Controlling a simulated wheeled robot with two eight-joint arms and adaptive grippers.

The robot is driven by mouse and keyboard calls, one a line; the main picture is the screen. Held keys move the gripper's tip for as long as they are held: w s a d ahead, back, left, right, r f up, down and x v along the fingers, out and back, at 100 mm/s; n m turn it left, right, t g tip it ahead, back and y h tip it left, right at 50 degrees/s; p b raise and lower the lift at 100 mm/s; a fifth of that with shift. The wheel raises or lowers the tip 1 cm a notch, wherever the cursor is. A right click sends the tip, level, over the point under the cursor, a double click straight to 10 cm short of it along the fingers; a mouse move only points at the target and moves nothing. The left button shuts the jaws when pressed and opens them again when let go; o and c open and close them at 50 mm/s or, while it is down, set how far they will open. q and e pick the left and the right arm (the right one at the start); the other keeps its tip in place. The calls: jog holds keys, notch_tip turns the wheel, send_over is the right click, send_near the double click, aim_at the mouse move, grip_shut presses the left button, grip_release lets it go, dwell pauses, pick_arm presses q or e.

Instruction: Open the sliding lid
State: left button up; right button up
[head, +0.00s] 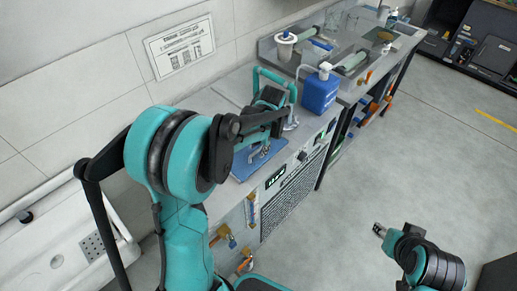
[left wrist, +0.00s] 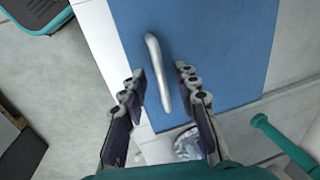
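The sliding lid (left wrist: 225,40) is a flat blue panel with a silver bar handle (left wrist: 158,70) in the left wrist view. In the head view the lid (head: 242,168) lies in the bench top, partly hidden by my left arm. My left gripper (left wrist: 160,73) is open, its two fingers apart on either side of the handle. I cannot tell whether they touch it. In the head view my left gripper (head: 266,147) is over the lid. My right gripper (head: 379,230) is at the lower right, away from the bench; its fingers are too small to read.
A blue bottle with a white pump (head: 320,92) stands on the bench beyond the lid. A teal tubular frame (head: 272,73) stands behind my left gripper. A sink counter (head: 385,45) continues at the back. The grey floor (head: 420,150) at right is mostly clear.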

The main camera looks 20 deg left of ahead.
pick_arm(q)
jog(key=shift+c, duration=0.4)
grip_shut()
jog(key=shift+a, duration=0.1)
jog(key=w+a, duration=0.2)
jog(key=a, duration=0.4)
jog(key=w+a+p, duration=0.1)
jog(key=w+a, duration=0.1)
jog(key=a, duration=0.5)
jog(key=w+a, duration=0.3)
jog(key=a, duration=0.4)
jog(key=shift+a+p, duration=0.1)
jog(key=shift+p, duration=0.25)
jog(key=shift+o, duration=0.4)
grip_release()
